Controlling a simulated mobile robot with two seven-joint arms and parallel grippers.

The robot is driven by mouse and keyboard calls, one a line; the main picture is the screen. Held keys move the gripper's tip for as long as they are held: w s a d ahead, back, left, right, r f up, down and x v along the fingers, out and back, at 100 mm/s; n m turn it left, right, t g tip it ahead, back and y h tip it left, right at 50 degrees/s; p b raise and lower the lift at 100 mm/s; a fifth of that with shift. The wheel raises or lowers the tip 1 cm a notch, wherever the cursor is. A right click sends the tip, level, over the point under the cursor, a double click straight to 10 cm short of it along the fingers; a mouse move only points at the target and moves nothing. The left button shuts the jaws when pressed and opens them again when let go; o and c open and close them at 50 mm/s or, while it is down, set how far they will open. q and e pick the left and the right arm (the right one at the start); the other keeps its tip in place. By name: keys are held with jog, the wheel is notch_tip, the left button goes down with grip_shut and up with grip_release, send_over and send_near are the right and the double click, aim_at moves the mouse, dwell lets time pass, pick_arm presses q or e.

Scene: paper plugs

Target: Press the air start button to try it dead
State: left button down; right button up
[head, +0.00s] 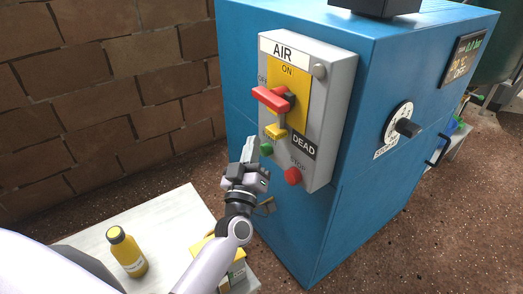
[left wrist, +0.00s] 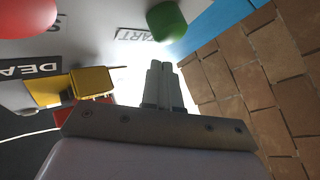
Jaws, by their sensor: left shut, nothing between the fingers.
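The AIR control box (head: 338,110) is grey and fixed on the front of a blue cabinet. Its green start button (head: 266,149) sits at the lower left; in the left wrist view the green button (left wrist: 166,21) shows at the top, beside a START label (left wrist: 143,34). My left gripper (head: 249,145) is shut and empty, its fingertips just left of the green button. In the left wrist view its closed fingers (left wrist: 163,85) point toward the panel, below the button; whether they touch anything I cannot tell. My right gripper is not in view.
The red stop button (head: 292,176) is right of the start button. A red switch handle (head: 271,99), a yellow block (head: 275,131) and a DEAD tag (head: 303,145) are above. A yellow bottle (head: 126,252) stands on a pale table (head: 180,215) below. A brick wall (head: 100,90) is left.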

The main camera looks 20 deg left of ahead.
pick_arm(q)
jog(key=shift+g+h, duration=0.3)
jog(key=shift+g, duration=0.2)
jog(key=f, duration=0.1)
jog(key=s+f, duration=0.1)
jog(key=f, duration=0.1)
jog(key=s+f, duration=0.1)
jog(key=shift+d+f, duration=0.2)
jog(key=shift+d, duration=0.1)
jog(key=shift+s+a+r+p, duration=0.1)
jog(key=shift+s+a+p, duration=0.2)
jog(key=shift+s+a, duration=0.3)
jog(key=shift+s+a+r+p, duration=0.1)
jog(key=shift+s+a+p, duration=0.3)
jog(key=shift+s, duration=0.4)
jog(key=shift+s+a+r+p, duration=0.1)
jog(key=shift+s+a+p, duration=0.15)
jog(key=shift+s+a, duration=0.35)
jog(key=shift+d, duration=0.1)
jog(key=shift+s, duration=0.1)
